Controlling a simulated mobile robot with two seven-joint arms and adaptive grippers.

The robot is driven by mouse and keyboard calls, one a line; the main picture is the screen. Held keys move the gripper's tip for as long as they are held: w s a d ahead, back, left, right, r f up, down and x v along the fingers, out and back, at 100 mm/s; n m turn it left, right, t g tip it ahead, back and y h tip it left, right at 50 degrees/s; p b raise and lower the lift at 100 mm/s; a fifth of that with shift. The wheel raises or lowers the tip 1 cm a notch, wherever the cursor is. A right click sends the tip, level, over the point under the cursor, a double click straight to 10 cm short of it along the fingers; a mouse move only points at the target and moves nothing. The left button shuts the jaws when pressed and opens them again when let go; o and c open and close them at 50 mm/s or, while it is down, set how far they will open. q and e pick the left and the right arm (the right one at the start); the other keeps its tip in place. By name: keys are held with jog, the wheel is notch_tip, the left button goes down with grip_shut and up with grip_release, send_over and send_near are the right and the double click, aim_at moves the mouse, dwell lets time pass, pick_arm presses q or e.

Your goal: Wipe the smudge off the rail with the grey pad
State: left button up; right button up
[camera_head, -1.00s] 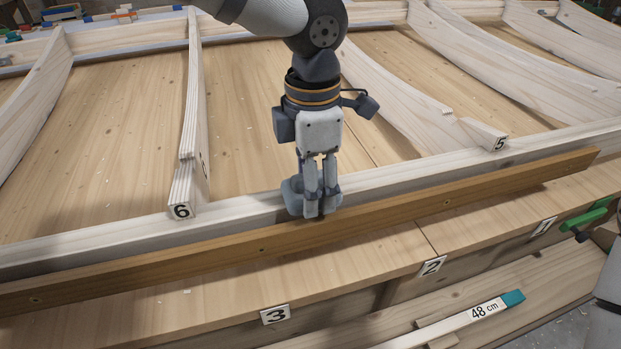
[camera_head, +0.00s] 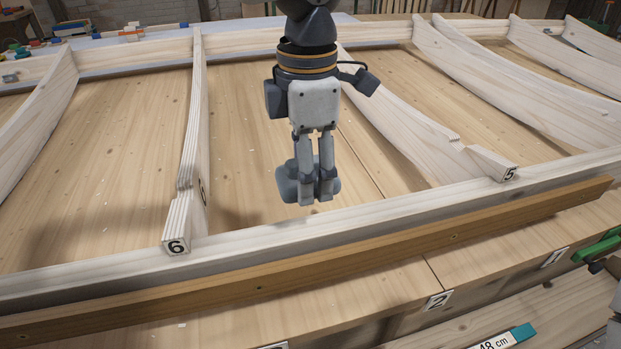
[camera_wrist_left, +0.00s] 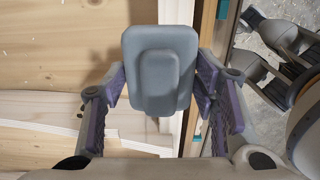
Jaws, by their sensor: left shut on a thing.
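My left gripper (camera_head: 315,197) is shut on the grey pad (camera_head: 287,185). It holds the pad in the air above the pale wooden rail (camera_head: 410,206), with fingers pointing down. In the left wrist view the pad (camera_wrist_left: 160,65) is a rounded grey block between the fingers (camera_wrist_left: 160,88). The fingers hide part of the pad in the head view. I cannot make out a distinct smudge on the rail. Grey parts at the right of the left wrist view look like my right gripper (camera_wrist_left: 275,55); its jaws are unclear.
A brown strip (camera_head: 455,237) runs along the rail's front. Curved pale ribs stand behind, among them those marked 6 (camera_head: 176,247) and 5 (camera_head: 509,174). A green clamp (camera_head: 598,248) is at the right edge. The board between the ribs is mostly bare.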

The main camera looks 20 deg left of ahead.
pick_arm(q)
jog(key=shift+r, duration=1.1)
